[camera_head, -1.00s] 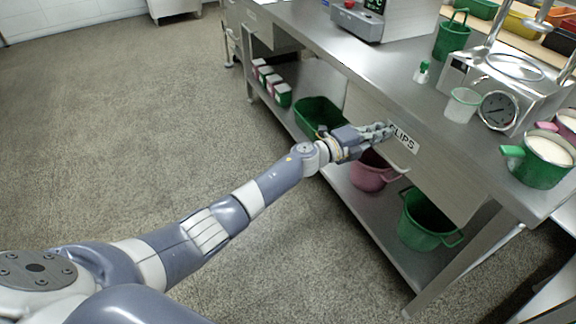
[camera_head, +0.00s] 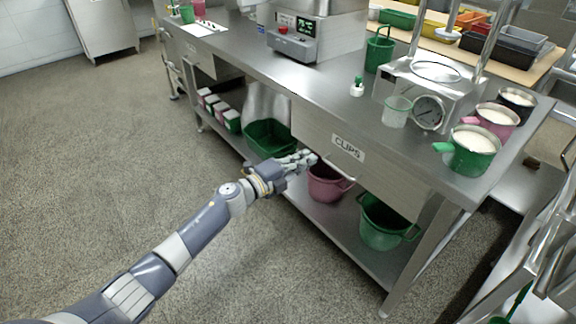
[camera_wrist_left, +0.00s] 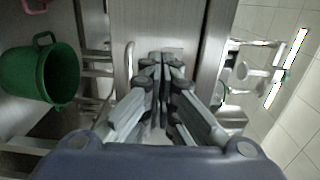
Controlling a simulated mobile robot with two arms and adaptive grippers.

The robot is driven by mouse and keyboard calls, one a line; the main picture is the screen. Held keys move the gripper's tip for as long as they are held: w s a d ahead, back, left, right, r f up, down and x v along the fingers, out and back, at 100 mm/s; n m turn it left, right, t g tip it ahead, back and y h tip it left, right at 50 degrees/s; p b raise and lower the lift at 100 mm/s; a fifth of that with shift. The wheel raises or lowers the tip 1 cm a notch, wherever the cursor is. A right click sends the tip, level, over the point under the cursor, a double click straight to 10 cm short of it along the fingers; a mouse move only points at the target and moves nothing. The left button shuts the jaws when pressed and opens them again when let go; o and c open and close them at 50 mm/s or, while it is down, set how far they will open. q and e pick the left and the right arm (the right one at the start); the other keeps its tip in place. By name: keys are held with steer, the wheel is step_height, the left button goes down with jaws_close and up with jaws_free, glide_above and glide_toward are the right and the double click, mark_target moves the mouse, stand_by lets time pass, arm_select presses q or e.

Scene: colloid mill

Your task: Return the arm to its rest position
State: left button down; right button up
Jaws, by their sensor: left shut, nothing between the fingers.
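My left arm reaches in from the lower left in the head view. Its gripper (camera_head: 305,160) is shut and empty, in front of the steel bench near the drawer (camera_head: 385,172) labelled CLIPS. The drawer's curved handle (camera_head: 338,170) is just right of the fingertips; whether they touch cannot be told from the head view. In the left wrist view the closed fingers (camera_wrist_left: 165,62) point toward the drawer front, with the handle (camera_wrist_left: 129,72) to their left and apart from them. My right gripper is not in view.
A pink bucket (camera_head: 327,184) and green bucket (camera_head: 384,226) stand on the lower shelf, near a green bin (camera_head: 270,137). The bench top holds a dial scale (camera_head: 428,112), a glass beaker (camera_head: 396,113) and pots, including a green one (camera_head: 472,152). The floor (camera_head: 90,170) at left is open.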

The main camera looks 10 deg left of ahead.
arm_select(q)
steer(key=v, duration=0.5)
steer(key=shift+s+r, duration=0.15)
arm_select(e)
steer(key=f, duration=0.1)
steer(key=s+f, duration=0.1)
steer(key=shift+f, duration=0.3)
